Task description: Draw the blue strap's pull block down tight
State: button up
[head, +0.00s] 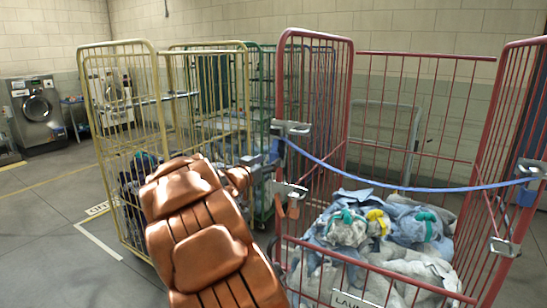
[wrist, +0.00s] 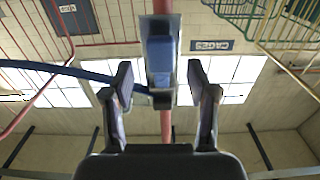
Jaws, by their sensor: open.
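The blue strap (head: 400,183) hangs in a slack curve across the open front of the red roll cage, from its left post to a bracket (head: 530,170) on the right side. A blue block (wrist: 160,55) sits on a metal buckle plate at the red post, between my fingertips. My gripper (wrist: 160,82) is open around the block, with a gap on each side. In the head view my gripper (head: 262,162) is at the left post, mostly hidden by my arm.
The red cage (head: 315,38) holds a pile of laundry (head: 385,235). A lower metal bracket (head: 290,190) is on the same post. A yellow cage (head: 95,130) stands close on the left, with a green cage (head: 262,130) behind. Open floor (head: 50,220) lies at the left.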

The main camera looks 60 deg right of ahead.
aim_at(273, 158)
jog(key=d, duration=0.3)
jog(key=shift+w+r+p, duration=0.1)
jog(key=shift+r+p, duration=0.05)
jog(key=shift+p, duration=0.15)
jog(key=shift+d, duration=0.75)
grip_shut()
